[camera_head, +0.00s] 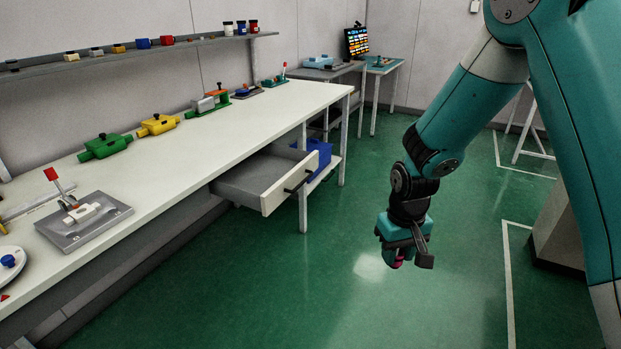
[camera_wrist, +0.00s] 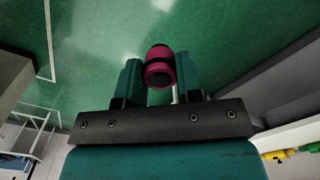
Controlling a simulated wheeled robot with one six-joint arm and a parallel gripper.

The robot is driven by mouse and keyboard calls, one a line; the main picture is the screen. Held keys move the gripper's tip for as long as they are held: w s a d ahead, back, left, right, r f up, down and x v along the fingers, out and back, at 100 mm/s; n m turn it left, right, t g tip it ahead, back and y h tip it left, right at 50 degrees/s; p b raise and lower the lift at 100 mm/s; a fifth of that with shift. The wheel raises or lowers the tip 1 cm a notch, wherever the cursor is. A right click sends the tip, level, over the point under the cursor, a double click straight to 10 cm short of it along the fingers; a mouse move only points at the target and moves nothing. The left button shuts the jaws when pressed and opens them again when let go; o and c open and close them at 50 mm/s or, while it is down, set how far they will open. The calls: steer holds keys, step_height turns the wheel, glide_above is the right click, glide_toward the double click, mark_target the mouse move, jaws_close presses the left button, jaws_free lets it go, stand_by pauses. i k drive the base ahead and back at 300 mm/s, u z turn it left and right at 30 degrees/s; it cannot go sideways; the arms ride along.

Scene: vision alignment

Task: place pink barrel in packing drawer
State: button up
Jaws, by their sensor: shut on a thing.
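The pink barrel (camera_wrist: 158,62) is a small dark-pink cylinder with a dark open end, between the two fingers in the wrist view. My gripper (camera_wrist: 158,85) is shut on it. In the head view my gripper (camera_head: 402,258) hangs pointing down over the green floor, and a bit of the pink barrel (camera_head: 397,264) shows below it, mostly hidden by the fingers. The packing drawer (camera_head: 248,183) is a grey drawer pulled out from under the long workbench, with a pale front and dark handle. It stands to the left of my gripper and apart from it.
The workbench (camera_head: 215,135) carries a green block (camera_head: 105,146), a yellow block (camera_head: 158,124) and a grey clamp fixture (camera_head: 84,222). A blue bin (camera_head: 318,155) sits on a low shelf behind the drawer. A wall shelf (camera_head: 130,53) holds small parts. The floor around my gripper is clear.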

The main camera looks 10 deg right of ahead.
mark_target(267, 179)
steer(key=z, duration=0.4)
steer(key=i, duration=1.5)
steer(key=u, duration=1.1)
steer(key=i, duration=0.75)
steer(key=u, duration=0.8)
